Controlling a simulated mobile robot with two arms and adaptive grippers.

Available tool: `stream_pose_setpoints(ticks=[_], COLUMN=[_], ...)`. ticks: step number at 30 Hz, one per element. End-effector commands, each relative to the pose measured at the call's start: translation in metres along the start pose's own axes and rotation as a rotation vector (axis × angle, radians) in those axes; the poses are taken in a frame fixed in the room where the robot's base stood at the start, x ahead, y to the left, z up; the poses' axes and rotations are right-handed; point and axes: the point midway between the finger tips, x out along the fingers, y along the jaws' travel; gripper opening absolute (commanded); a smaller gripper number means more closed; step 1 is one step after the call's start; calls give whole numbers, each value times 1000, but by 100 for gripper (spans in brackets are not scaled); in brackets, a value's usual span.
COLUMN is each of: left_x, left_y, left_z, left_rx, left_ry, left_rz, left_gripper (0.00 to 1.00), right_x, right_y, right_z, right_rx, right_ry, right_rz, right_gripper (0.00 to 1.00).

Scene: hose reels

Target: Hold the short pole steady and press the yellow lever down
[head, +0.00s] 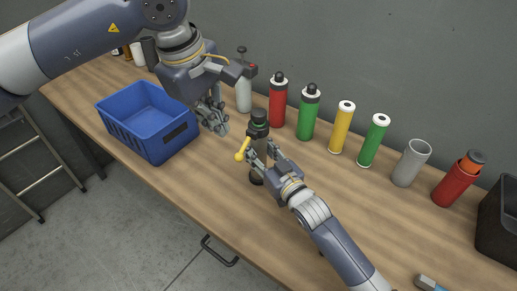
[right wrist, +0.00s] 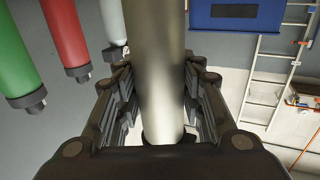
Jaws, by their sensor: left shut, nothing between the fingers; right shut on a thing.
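The short pole (head: 259,131) stands upright on the wooden table, with a dark cap on top and a dark base below. The yellow lever (head: 242,149) sticks out from its left side and slants down to a round knob. My right gripper (head: 264,153) is shut around the pole; the right wrist view shows the grey pole (right wrist: 156,70) between its fingers. My left gripper (head: 220,126) is shut and empty, above and left of the lever, apart from it. The lever is not visible in the right wrist view.
A blue crate (head: 150,152) stands at the left. Behind the pole are a red bottle (head: 277,105), green bottle (head: 308,117) and grey-white bottle (head: 243,95). Cylinders and a dark bin (head: 499,228) stand to the right. The front table strip is mostly clear.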

Motion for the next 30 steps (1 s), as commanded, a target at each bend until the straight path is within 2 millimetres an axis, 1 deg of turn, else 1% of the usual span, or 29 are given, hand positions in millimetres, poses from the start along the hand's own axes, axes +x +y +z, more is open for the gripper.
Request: stream_pose_setpoints(ticks=[7, 8, 9, 11, 20, 23, 26, 29, 30], left_x=[0, 0, 0, 0, 0, 0, 0, 0, 0], left_y=[-2, -1, -1, -1, -1, -1, -1, -1, -1], left_z=[0, 0, 0, 0, 0, 0, 0, 0, 0], left_rx=[0, 0, 0, 0, 0, 0, 0, 0, 0], left_ry=[0, 0, 0, 0, 0, 0, 0, 0, 0], left_rz=[0, 0, 0, 0, 0, 0, 0, 1, 1], left_gripper=[0, 0, 0, 0, 0, 0, 0, 0, 0], right_x=[0, 0, 0, 0, 0, -4, -15, -32, -41], right_y=[0, 0, 0, 0, 0, 0, 0, 0, 0], right_z=[0, 0, 0, 0, 0, 1, 1, 2, 2], right_rx=[0, 0, 0, 0, 0, 0, 0, 0, 0], right_ry=[-1, -1, -1, -1, 0, -1, -2, -2, -3], right_rz=[0, 0, 0, 0, 0, 0, 0, 0, 0], right_gripper=[0, 38, 47, 59, 59, 59, 59, 59, 59])
